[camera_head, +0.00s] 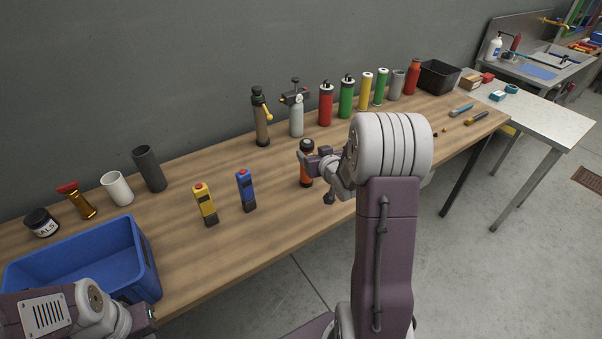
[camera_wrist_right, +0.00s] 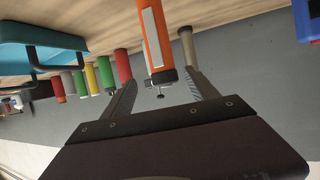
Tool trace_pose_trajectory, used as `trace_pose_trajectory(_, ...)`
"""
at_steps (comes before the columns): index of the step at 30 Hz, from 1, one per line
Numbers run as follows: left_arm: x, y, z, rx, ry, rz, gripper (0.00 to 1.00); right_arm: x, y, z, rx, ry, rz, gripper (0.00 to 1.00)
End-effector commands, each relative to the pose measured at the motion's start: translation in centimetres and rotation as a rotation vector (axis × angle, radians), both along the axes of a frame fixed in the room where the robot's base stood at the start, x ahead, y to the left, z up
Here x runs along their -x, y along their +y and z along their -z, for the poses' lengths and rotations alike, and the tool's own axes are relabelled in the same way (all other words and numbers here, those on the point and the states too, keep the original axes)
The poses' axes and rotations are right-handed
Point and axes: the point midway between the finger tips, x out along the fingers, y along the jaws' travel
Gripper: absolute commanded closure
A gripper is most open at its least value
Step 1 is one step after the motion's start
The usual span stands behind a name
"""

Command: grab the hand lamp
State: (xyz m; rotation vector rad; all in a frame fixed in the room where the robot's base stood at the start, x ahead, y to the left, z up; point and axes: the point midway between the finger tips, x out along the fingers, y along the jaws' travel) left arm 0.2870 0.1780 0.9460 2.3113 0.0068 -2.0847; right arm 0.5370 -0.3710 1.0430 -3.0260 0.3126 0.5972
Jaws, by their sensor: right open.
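The hand lamp appears to be the orange and black upright cylinder (camera_head: 306,174) near the middle of the bench in the head view, partly hidden by my right gripper. In the right wrist view the orange body (camera_wrist_right: 156,38) has a pale strip and a small hook at its end. My right gripper (camera_head: 314,176) is beside it, open. In the wrist view its two fingers (camera_wrist_right: 162,82) stand apart with the orange body between or just beyond them; contact cannot be told. My left arm is at the lower left, with its gripper (camera_head: 149,313) barely showing by the blue bin.
A blue bin (camera_head: 133,240) stands on the wooden bench (camera_head: 282,215) at left. A yellow device (camera_head: 205,206) and a blue device (camera_head: 246,191) stand left of the orange cylinder. Bottles, including a red one (camera_head: 326,106), line the back. The bench between is bare.

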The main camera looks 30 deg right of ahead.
Motion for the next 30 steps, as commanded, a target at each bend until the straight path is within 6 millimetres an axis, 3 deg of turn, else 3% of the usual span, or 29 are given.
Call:
trace_pose_trajectory(6,0.0,0.0,-0.6,0.000,0.000,0.000,1.00,-2.8,-0.5,1.1,0.001,0.003,-0.002,0.32)
trace_pose_trajectory(13,0.0,0.0,-0.8,0.000,0.000,0.000,1.00,-3.9,-0.6,1.6,0.000,0.005,-0.001,0.32)
trace_pose_trajectory(21,0.0,0.0,-1.7,0.000,0.000,0.000,1.00,-7.9,-1.0,3.4,0.000,0.004,0.000,0.32)
trace_pose_trajectory(28,0.0,0.0,-1.6,0.000,0.000,0.000,1.00,-8.2,-1.1,3.6,0.000,0.003,0.000,0.32)
trace_pose_trajectory(29,0.0,0.0,-1.6,0.000,0.000,0.000,1.00,-8.2,-1.1,3.6,0.000,0.003,0.000,0.35)
trace_pose_trajectory(30,0.0,0.0,-1.6,0.000,0.000,0.000,1.00,-8.2,-1.1,3.6,0.000,0.003,0.000,0.46)
